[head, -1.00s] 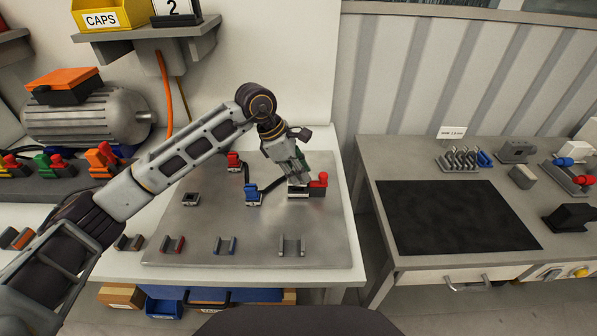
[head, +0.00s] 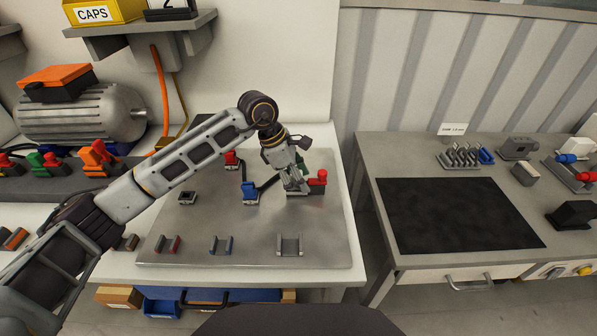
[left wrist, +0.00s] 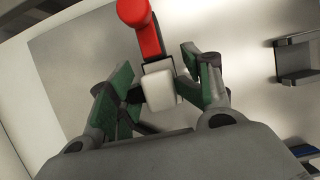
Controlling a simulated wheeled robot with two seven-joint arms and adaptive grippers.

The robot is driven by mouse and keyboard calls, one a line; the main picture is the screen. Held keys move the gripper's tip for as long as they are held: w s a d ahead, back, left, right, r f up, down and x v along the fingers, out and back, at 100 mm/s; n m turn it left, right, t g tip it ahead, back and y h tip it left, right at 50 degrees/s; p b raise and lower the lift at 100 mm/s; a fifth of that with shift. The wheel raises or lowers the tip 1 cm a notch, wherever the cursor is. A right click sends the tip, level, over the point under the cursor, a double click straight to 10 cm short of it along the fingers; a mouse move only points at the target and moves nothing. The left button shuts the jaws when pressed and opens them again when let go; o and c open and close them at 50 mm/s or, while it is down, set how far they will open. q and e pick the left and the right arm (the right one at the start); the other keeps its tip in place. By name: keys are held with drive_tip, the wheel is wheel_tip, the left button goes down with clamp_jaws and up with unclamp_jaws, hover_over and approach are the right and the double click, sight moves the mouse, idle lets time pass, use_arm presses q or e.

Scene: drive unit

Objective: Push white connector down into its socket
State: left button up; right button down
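The white connector (left wrist: 160,88) shows in the left wrist view as a small pale block between my left gripper's fingers, beside a red-topped part (left wrist: 148,32). My left gripper (head: 297,187) is low over the metal plate (head: 215,245) in the head view, just left of the red-topped part (head: 317,181). The fingers mostly hide the connector in the head view. Its socket is hidden, so I cannot tell how deep it sits. My right gripper is not in view.
On the plate, a blue connector (head: 250,192) with a black cable and a red connector (head: 232,160) stand left of the gripper. Empty holders (head: 289,245) line the plate's front. A second table with a black mat (head: 455,215) stands to the right.

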use_arm(q)
drive_tip(key=shift+a+f, duration=0.25)
drive_tip(key=shift+a, duration=0.1)
drive_tip(key=shift+w+a+r, duration=0.15)
drive_tip(key=shift+a+r, duration=0.05)
drive_tip(key=shift+r, duration=0.5)
drive_tip(key=v, duration=1)
drive_tip(key=shift+r, duration=0.2)
drive_tip(key=shift+a, duration=0.1)
drive_tip(key=shift+r+p, duration=1.4)
drive_tip(key=shift+r, duration=1.15)
wheel_tip(320, 180, up, 9)
drive_tip(key=p, duration=0.9)
drive_tip(key=shift+r+p, duration=0.55)
drive_tip(key=shift+r, duration=0.05)
